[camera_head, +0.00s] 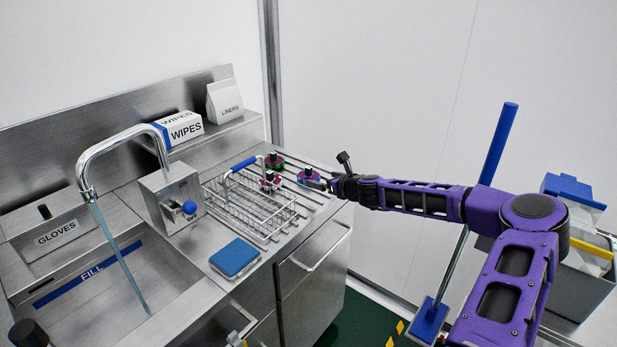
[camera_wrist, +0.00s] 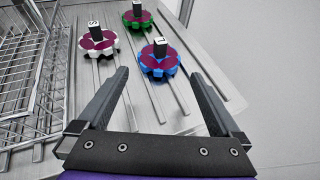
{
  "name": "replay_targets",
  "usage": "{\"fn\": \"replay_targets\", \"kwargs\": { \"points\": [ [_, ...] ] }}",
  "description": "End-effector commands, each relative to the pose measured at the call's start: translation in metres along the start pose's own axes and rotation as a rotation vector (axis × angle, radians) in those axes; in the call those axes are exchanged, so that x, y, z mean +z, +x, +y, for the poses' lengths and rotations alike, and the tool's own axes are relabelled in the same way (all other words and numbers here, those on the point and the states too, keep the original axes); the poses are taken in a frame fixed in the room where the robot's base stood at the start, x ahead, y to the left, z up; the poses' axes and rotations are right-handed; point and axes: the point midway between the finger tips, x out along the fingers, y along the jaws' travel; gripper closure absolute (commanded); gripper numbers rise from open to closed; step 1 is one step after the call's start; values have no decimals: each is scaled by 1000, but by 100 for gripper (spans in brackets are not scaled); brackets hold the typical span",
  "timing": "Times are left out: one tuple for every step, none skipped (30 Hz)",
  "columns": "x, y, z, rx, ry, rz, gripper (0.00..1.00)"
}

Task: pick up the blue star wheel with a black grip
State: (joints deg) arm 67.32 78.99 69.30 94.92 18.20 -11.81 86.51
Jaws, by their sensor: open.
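The blue star wheel (camera_wrist: 157,66) has a dark red top and an upright black grip with a white label. It lies on the ribbed steel drainboard, and in the head view the blue wheel (camera_head: 309,178) is near the counter's right edge. My gripper (camera_wrist: 160,73) is open and empty, its two fingers spread toward the near side of the blue wheel. No contact with the wheel shows. In the head view my gripper (camera_head: 329,184) is just right of the wheel, its fingertips small and hard to make out.
A white star wheel (camera_wrist: 99,43) stands left of the blue one and a green star wheel (camera_wrist: 138,20) behind it, both with black grips. A wire basket (camera_head: 250,205) with a blue handle is at the left. The sink, tap (camera_head: 120,143) and blue sponge (camera_head: 234,258) are farther left.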

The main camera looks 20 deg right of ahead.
Motion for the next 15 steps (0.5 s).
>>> {"fn": "replay_targets", "kwargs": {
  "points": [
    [0, 10, 1, 0, 0, 1, 0],
    [0, 14, 1, 1, 0, 1, 0],
    [0, 18, 0, -1, 0, 0, 0],
    [0, 21, 0, 0, -1, 1, 0],
    [0, 23, 0, 0, -1, 0, 0],
    [0, 25, 0, -1, -1, 0, 0],
    [0, 26, 0, -1, -1, 0, 0],
    [0, 27, 0, 0, -1, 1, 0],
    [0, 29, 0, 0, -1, 1, 0],
    [-1, 32, 1, 1, -1, 1, 0],
    [-1, 35, 1, 1, -1, 1, 0],
    [-2, 40, 2, 2, 0, 2, 0],
    [-2, 45, 2, 1, -1, 2, 0],
    [-2, 50, 2, 1, -1, 1, 0],
    [-2, 56, 2, 0, -2, 1, 0]
  ]
}}
